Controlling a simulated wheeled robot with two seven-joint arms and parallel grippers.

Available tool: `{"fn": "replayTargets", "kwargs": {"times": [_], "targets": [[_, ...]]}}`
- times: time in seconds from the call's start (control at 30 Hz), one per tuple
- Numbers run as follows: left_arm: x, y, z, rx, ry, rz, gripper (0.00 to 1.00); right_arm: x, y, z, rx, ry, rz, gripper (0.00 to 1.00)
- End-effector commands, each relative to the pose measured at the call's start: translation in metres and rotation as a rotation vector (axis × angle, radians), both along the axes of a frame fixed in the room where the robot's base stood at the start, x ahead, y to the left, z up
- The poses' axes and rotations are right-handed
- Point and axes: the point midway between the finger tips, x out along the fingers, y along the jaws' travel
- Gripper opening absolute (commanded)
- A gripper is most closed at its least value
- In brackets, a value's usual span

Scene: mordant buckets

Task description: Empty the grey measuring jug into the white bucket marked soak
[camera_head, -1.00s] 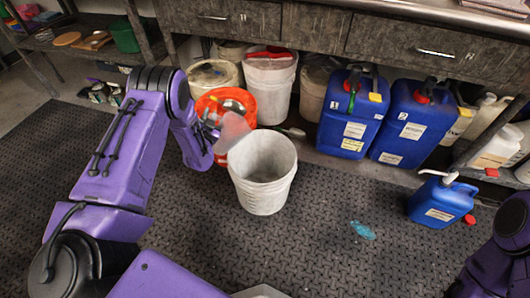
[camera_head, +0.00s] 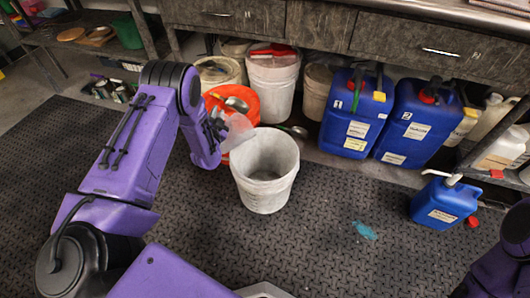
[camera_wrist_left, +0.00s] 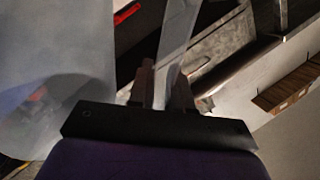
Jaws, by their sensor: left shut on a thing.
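The grey measuring jug (camera_head: 238,130) is translucent and hangs from my left gripper (camera_head: 216,129), beside and slightly above the far left rim of the white bucket. My left gripper is shut on its handle, which shows between the fingers in the left wrist view (camera_wrist_left: 178,38). The jug's body (camera_wrist_left: 55,75) fills the left of that view; I cannot tell its contents or exact tilt. The white bucket (camera_head: 265,190) stands open and upright on the floor mat; no marking is readable on it. My right gripper is out of view.
An orange bucket (camera_head: 248,103) stands close behind the jug. Several pale buckets and two large blue canisters (camera_head: 355,115) line the bench. A small blue canister (camera_head: 443,203) and a teal patch (camera_head: 365,230) are to the right. The mat (camera_head: 330,215) is clear between.

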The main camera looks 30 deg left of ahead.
Motion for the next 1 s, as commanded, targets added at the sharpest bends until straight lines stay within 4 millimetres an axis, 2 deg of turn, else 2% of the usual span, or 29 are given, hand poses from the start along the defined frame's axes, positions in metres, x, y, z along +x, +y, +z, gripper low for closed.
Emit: {"fn": "replayTargets", "kwargs": {"times": [1.0], "targets": [[-0.0015,-0.0036,0.0031,0.086,0.039,0.009,0.0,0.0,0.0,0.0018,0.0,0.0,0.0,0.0]]}}
